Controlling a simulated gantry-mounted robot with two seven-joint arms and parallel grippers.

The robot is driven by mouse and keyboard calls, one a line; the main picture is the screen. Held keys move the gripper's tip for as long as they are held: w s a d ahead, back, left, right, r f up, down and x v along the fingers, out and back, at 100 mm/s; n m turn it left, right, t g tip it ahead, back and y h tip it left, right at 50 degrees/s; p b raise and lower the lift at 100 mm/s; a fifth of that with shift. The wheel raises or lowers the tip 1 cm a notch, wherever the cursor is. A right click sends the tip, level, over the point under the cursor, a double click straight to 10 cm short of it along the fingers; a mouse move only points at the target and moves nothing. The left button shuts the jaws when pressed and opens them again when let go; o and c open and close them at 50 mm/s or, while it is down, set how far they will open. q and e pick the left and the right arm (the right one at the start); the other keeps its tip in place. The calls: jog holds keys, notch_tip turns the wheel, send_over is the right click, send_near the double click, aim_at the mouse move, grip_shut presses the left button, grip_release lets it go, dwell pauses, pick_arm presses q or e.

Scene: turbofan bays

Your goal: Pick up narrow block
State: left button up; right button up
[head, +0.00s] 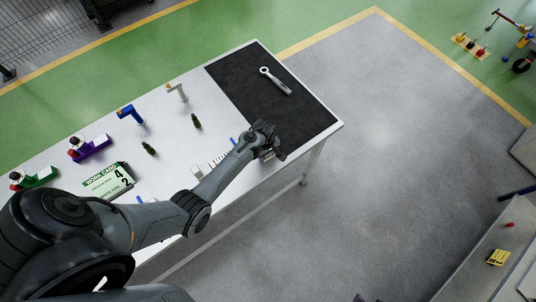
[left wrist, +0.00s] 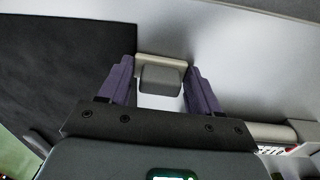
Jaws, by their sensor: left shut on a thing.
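My left gripper (head: 271,152) is over the front edge of the white table, beside the black mat. In the left wrist view its two purple fingers (left wrist: 160,75) are shut on the narrow block (left wrist: 160,79), a small grey piece with a pale bar at its far side. In the head view the block is mostly hidden by the gripper and too small to make out clearly. Whether it touches the table is hard to tell. My right gripper is not in view.
The black mat (head: 250,88) bears a silver wrench (head: 275,81). On the white table (head: 165,120) stand a work card (head: 108,181), blue (head: 130,114) and beige (head: 177,92) tools and small dark green items (head: 196,121). A pale labelled piece (left wrist: 275,133) lies near my gripper.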

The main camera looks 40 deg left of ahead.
pick_arm(q)
jog(key=shift+c, duration=0.5)
notch_tip(320, 180, up, 18)
dwell(0.5)
jog(key=o, duration=0.4)
jog(key=c, duration=0.3)
